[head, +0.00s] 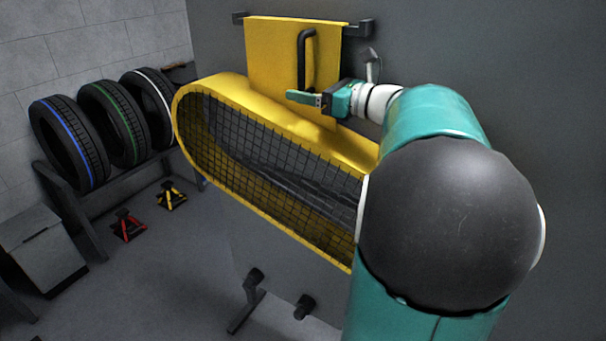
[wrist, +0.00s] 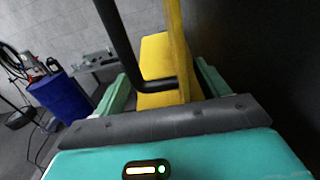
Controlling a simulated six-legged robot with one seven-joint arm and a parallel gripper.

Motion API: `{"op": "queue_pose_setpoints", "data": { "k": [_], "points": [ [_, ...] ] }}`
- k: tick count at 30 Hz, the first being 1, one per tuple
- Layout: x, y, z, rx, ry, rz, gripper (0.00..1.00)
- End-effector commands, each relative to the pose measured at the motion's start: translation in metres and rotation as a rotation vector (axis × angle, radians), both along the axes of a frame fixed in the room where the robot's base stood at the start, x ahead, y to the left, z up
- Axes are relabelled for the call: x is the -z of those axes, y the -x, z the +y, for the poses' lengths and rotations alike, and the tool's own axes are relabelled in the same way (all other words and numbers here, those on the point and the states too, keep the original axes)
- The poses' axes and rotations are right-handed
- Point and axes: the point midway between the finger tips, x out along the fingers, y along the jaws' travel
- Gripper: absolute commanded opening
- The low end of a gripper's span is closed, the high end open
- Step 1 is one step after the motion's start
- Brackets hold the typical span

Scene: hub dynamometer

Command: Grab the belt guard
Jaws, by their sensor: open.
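The belt guard is a long yellow rounded shell with a dark mesh face (head: 224,82). An upright yellow plate (head: 268,55) rises behind it and carries a black bar handle (head: 301,60). My gripper (head: 308,98) is at the lower end of the handle, its jaws pointing left. In the wrist view my gripper (wrist: 165,82) is open, with one teal finger on each side. The black handle (wrist: 117,40) and the edge of the yellow plate (wrist: 178,50) show between the fingers. I cannot tell whether either finger touches them. My arm hides the guard's right end.
Several tires (head: 104,122) stand on a rack at the left. A red jack stand (head: 128,226) and a yellow one (head: 172,195) are on the floor. A grey cabinet (head: 45,252) is at lower left. A blue drum (wrist: 66,97) shows in the wrist view.

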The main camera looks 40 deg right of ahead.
Motion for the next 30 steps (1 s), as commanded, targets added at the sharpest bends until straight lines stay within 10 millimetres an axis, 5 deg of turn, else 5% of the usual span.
{"op": "queue_pose_setpoints", "data": {
  "k": [3,14,30],
  "points": [
    [0.0001,0.0003,0.0000,0.000,0.000,0.000,0.70],
    [0.0002,0.0006,-0.0006,0.001,-0.001,0.000,0.00],
    [-0.0053,-0.0020,0.0003,0.004,-0.001,-0.004,0.00]
  ]
}}
